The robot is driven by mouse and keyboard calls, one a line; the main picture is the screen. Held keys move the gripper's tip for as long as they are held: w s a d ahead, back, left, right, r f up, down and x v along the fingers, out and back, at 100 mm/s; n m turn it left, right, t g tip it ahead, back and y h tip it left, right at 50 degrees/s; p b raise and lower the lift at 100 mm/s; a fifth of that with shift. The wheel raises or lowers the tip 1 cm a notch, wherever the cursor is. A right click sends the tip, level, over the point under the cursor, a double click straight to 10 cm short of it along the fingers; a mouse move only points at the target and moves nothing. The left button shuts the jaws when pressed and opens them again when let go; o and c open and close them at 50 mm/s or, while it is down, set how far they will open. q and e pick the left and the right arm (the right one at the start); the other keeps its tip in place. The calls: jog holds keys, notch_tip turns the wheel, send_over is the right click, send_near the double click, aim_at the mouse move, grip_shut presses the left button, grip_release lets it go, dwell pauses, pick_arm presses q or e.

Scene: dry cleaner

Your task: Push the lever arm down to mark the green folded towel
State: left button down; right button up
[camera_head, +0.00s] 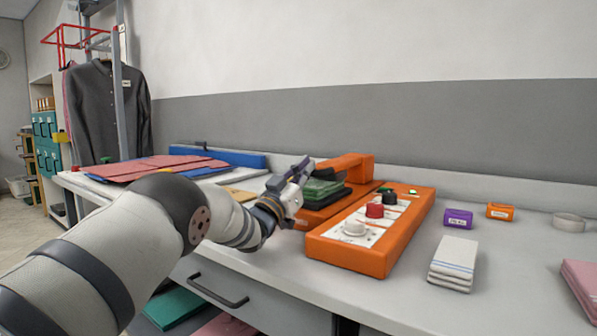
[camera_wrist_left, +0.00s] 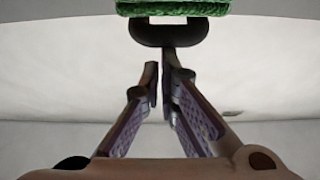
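The green folded towel (camera_head: 322,188) lies on the orange marking machine (camera_head: 327,210), with a darker folded layer beneath it. The machine's orange arm (camera_head: 345,163) rises behind the towel. In the left wrist view the towel's green edge (camera_wrist_left: 172,8) is at the top. A dark rounded bar (camera_wrist_left: 180,35) lies just below it, beyond the fingertips (camera_wrist_left: 163,68). The left fingers are nearly together with only a narrow gap and nothing visibly held. Contact with the bar cannot be told. My right gripper is out of view.
An orange control box (camera_head: 372,245) with white, red and black knobs stands right of the machine. Red folded cloth (camera_head: 155,168) lies at left.

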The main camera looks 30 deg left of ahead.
pick_arm(q)
jog(key=s+f+p, duration=0.1)
jog(key=s+p, duration=0.1)
jog(key=s, duration=0.7)
jog(key=shift+s+a+p, duration=0.2)
jog(key=shift+a+p, duration=0.15)
jog(key=shift+p, duration=0.05)
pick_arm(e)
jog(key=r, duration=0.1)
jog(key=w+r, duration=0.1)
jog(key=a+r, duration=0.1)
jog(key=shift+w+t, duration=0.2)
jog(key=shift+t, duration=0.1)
